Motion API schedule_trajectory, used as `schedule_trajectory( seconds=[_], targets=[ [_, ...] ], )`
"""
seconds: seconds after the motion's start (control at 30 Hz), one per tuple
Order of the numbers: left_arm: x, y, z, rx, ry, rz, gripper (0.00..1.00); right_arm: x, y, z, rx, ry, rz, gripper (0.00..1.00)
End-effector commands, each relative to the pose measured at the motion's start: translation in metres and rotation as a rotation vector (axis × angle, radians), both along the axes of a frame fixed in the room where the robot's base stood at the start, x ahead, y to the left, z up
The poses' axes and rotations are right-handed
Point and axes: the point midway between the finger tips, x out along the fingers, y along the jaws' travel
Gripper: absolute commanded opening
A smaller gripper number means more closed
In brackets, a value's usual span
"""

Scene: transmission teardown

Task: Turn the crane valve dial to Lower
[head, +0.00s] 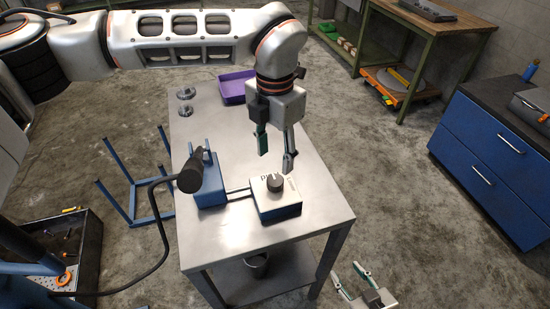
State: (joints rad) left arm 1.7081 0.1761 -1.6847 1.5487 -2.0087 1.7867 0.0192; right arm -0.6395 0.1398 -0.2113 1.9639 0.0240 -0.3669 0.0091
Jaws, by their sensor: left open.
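The valve dial (275,183) is a dark round knob on top of a small white and blue box (279,207) on the metal table. Small dark lettering is on the box top behind the knob, too small to read. My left gripper (275,161) is above and just behind the dial, pointing down. Its fingers are apart with nothing between them, and they appear clear of the knob. My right gripper (346,270) is low at the bottom right, beyond the table's front corner, with its fingers apart and empty.
A purple tray (237,87) and small metal parts (185,103) lie at the table's back. The table's right front is bare.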

Motion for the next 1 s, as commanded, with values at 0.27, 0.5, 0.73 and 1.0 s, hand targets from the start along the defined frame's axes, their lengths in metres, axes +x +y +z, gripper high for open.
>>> schedule_trajectory(
  seconds=[0.27, 0.5, 0.73, 1.0],
  targets=[
    [-0.001, 0.000, -0.035, 0.000, 0.006, 0.000, 0.45, -0.011, 0.000, -0.009, -0.003, 0.026, 0.002, 0.40],
    [-0.001, 0.000, -0.067, 0.000, 0.003, -0.001, 0.45, -0.008, 0.001, -0.004, -0.001, 0.018, 0.002, 0.40],
    [-0.001, 0.000, -0.077, 0.000, 0.001, 0.000, 0.45, -0.004, 0.001, 0.003, 0.001, 0.004, 0.002, 0.40],
    [-0.001, 0.000, -0.077, 0.000, 0.001, -0.001, 0.27, -0.004, 0.001, 0.002, 0.001, 0.005, 0.001, 0.40]
  ],
)
